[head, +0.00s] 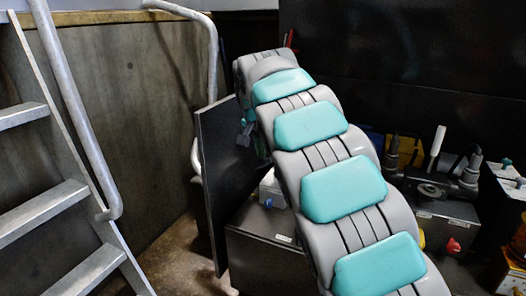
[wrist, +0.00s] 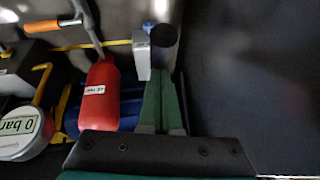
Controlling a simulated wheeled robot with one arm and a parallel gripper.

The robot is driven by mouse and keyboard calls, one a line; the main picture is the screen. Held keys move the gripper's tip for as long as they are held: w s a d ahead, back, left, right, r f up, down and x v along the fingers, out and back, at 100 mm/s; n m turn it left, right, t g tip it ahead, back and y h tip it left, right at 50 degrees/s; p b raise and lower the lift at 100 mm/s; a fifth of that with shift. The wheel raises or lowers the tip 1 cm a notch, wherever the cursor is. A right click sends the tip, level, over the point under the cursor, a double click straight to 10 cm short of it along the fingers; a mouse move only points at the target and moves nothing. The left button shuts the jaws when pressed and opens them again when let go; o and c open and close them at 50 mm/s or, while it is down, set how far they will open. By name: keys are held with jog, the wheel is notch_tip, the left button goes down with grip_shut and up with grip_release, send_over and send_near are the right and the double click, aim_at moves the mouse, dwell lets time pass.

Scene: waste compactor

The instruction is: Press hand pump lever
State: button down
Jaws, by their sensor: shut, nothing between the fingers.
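In the head view, a pale upright lever (head: 437,146) rises from a dark pump-like block (head: 432,190) at the right; it looks like the hand pump lever. In the wrist view, my gripper (wrist: 162,92) is shut, its two green fingers together and empty. A red cylinder (wrist: 100,98) with a white label stands just left of the fingers, with a grey rod above it. An orange handle (wrist: 28,62) lies further left. I cannot tell whether either belongs to the pump lever. In the head view my arm hides most of the gripper's surroundings.
A gauge reading 0 bar (wrist: 24,133) is at the lower left of the wrist view. A dark wall (wrist: 255,80) fills its right side. In the head view, a metal ladder (head: 45,200) stands left, and a dark upright panel (head: 222,180) and box (head: 268,255) stand beside my arm.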

jog(key=s+a+f+t+h+b, duration=0.1)
jog(key=s+f+t+b, duration=0.2)
jog(key=f+b, duration=0.6)
jog(key=shift+s+f+t+h+b, duration=0.2)
jog(key=shift+f+t+h+b, duration=0.15)
jog(key=shift+f+t, duration=0.5)
jog(key=shift+f, duration=0.35)
jog(key=s+r, duration=0.2)
jog(key=r, duration=0.2)
jog(key=s+r+p, duration=0.1)
jog(key=s+r, duration=0.2)
jog(key=r, duration=0.1)
jog(key=s+r, duration=0.2)
jog(key=r, duration=0.2)
jog(key=shift+s+a+r+p, duration=0.15)
jog(key=shift+s+a+p, duration=0.15)
dwell(0.7)
